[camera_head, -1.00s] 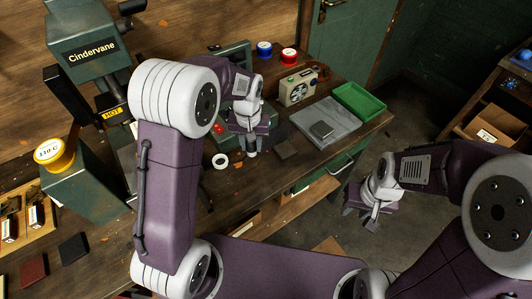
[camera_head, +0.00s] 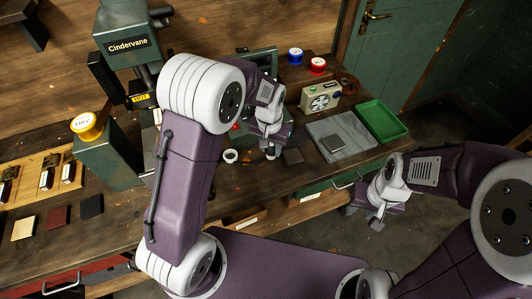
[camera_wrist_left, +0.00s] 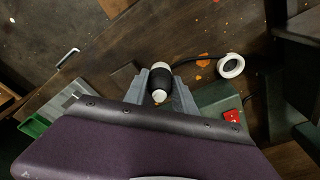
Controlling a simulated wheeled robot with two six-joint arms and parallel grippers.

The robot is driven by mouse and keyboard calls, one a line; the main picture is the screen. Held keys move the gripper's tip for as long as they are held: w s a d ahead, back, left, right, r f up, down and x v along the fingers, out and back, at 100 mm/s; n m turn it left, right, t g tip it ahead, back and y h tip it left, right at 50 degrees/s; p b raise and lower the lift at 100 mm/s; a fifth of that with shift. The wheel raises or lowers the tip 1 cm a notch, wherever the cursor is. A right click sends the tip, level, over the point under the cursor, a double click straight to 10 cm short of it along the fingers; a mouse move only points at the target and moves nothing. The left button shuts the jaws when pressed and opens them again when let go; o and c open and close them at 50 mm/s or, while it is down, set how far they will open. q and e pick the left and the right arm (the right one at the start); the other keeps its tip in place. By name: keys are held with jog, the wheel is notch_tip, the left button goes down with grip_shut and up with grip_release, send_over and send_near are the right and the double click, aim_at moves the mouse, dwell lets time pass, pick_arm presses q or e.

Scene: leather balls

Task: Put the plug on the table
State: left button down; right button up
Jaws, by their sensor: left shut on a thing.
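The plug (camera_wrist_left: 158,80) is a black, rounded piece with pale ends. My left gripper (camera_wrist_left: 160,88) is shut on it, with one grey finger on each side. In the head view my left gripper (camera_head: 270,138) points down over the workbench (camera_head: 255,185), between a white ring (camera_head: 231,156) and a dark square tile (camera_head: 293,156). The plug's pale tip (camera_head: 271,154) shows below the fingers; I cannot tell whether it touches the table. A dark cord runs from beside the plug toward the ring in the wrist view. My right gripper (camera_head: 362,212) is open and empty, off the bench's front edge.
A grey slab (camera_head: 322,130) with a small square block, a green tray (camera_head: 382,121) and a cream radio-like box (camera_head: 320,97) stand to the right. Blue and red tins (camera_head: 317,66) stand behind. The green Cindervane press (camera_head: 125,45) is at left. Bare wood lies around the tile.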

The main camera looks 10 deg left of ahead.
pick_arm(q)
jog(key=a+f, duration=0.1)
jog(key=w+a, duration=0.1)
jog(key=w+a+f, duration=0.1)
jog(key=a, duration=0.1)
jog(key=shift+a+f, duration=0.1)
jog(key=shift+f, duration=0.2)
notch_tip(320, 180, down, 3)
jog(key=shift+s+f+p, duration=0.1)
jog(key=shift+f+p, duration=0.1)
jog(key=shift+p, duration=0.15)
jog(key=shift+f, duration=0.3)
jog(key=shift+f, duration=0.15)
jog(key=c, duration=1)
grip_release()
